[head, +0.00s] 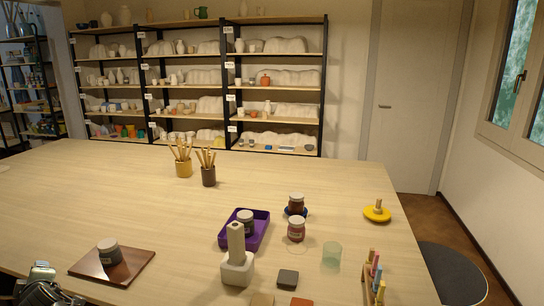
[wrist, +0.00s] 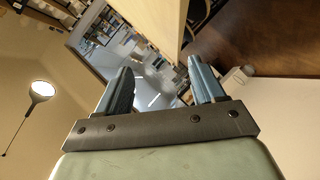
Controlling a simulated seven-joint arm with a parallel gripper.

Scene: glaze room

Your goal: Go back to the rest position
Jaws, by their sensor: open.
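My gripper (wrist: 160,78) shows in the wrist view with its two blue-grey fingers apart and nothing between them. It points out over the room, which appears tilted, and no object is near the fingertips. In the head view, a dark and silver part of my arm shows at the bottom left corner, beside the wooden board (head: 85,268); the fingers cannot be made out there. A grey-lidded jar (head: 109,252) stands on this board, apart from my arm.
The table (head: 110,185) holds a purple tray (head: 262,236) with a jar, two brush pots, more jars, a pale stand (head: 237,265), a yellow disc (head: 377,213) and a green glass (head: 332,254). Its left middle is clear. Shelves stand behind. A lamp (wrist: 41,90) shows in the wrist view.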

